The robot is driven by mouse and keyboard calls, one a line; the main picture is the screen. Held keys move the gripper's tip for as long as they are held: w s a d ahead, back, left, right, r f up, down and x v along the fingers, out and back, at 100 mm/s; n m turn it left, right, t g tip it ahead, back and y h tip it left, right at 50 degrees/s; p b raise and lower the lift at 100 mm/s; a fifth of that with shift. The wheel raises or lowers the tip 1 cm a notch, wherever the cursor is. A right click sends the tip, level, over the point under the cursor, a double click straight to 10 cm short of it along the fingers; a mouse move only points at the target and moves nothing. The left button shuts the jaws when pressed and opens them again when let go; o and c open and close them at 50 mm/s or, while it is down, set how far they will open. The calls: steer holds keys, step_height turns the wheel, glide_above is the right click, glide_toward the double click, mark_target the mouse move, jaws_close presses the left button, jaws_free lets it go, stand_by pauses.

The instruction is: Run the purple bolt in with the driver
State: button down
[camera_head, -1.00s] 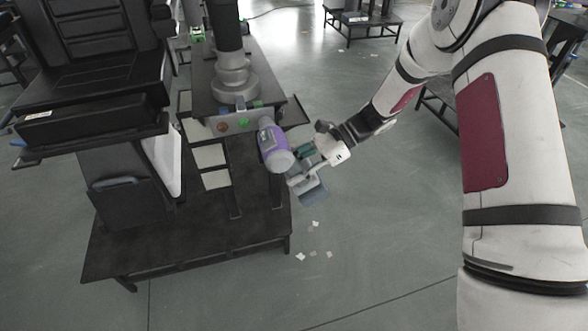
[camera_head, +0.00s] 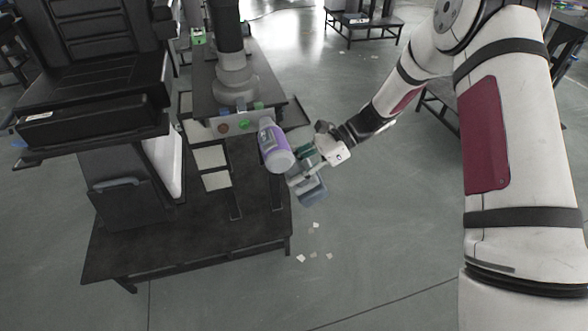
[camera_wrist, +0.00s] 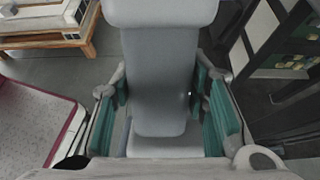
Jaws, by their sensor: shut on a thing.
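The driver (camera_head: 276,147) has a purple body with a grey end and a grey-blue handle. In the wrist view its grey handle (camera_wrist: 160,85) fills the middle. My gripper (camera_head: 308,165) is shut on the handle, with green finger pads on both sides of it. The driver's far end points at the grey panel (camera_head: 237,124) on the column unit, near the panel's right end. A brown-red bolt head and a green one (camera_head: 244,124) show on the panel. The purple bolt cannot be made out; the driver may hide it.
A dark lift column (camera_head: 230,45) stands on the bench behind the panel. A black seat-like unit (camera_head: 95,60) is at left, above a dark platform (camera_head: 190,240). Small pale scraps (camera_head: 313,225) lie on the floor. Open floor lies right of the platform.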

steer(key=shift+r, duration=0.1)
steer(key=shift+s+d+p, duration=0.2)
steer(key=shift+s+p, duration=0.25)
steer(key=shift+s, duration=0.35)
steer(key=shift+s+d+p, duration=0.25)
steer(key=shift+s+p, duration=0.2)
steer(key=shift+s, duration=0.35)
steer(key=shift+s+d+p, duration=0.2)
steer(key=shift+s+p, duration=0.25)
steer(key=shift+s, duration=0.35)
steer(key=shift+s+d+p, duration=0.3)
steer(key=shift+s+p, duration=0.2)
steer(key=shift+s, duration=0.45)
steer(key=shift+s+d+p, duration=0.25)
steer(key=shift+s+p, duration=0.25)
steer(key=shift+s, duration=0.45)
